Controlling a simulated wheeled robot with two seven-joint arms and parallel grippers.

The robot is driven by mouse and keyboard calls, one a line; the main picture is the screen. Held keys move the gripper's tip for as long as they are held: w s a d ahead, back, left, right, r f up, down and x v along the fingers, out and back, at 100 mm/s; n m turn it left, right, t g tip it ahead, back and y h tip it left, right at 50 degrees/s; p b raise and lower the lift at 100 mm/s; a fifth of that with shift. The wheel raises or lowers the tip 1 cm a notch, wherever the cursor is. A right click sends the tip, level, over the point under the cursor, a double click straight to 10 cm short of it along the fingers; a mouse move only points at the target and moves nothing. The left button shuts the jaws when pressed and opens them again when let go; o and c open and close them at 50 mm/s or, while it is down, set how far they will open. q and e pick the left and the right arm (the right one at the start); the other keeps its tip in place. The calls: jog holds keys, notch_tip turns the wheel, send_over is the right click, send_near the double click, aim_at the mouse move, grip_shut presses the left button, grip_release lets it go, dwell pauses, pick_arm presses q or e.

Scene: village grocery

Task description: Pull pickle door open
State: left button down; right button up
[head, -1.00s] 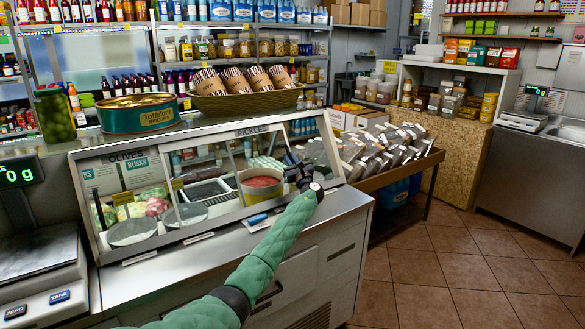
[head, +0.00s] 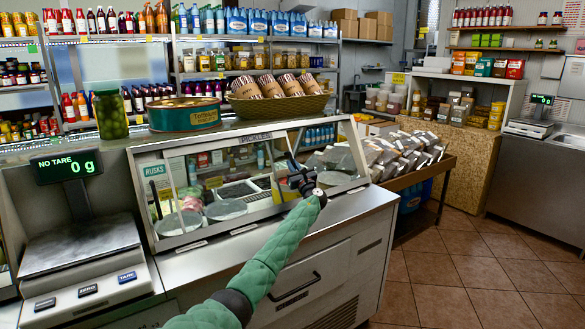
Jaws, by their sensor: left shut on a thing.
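The pickle door (head: 235,190) is part of the slanted glass front of the counter display case (head: 190,243). A label reading PICKLES (head: 254,137) is on the case's top rail. My left gripper (head: 298,174), on a green padded arm, is at the right part of the glass front and is shut on the door's edge or handle. The gripper hides the exact grip point. How far the door stands open is hard to tell through the reflections. Round pale lids (head: 226,208) show behind the glass. My right gripper is out of view.
A scale (head: 82,252) stands left of the case. A pickle jar (head: 110,115), a toffee tin (head: 184,113) and a basket of packets (head: 280,105) stand on top. Silver bags (head: 390,155) lie on a stand to the right. Tiled floor is clear at the right.

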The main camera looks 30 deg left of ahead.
pick_arm(q)
jog(key=c, duration=1.5)
grip_release()
jog(key=shift+d+f, duration=0.1)
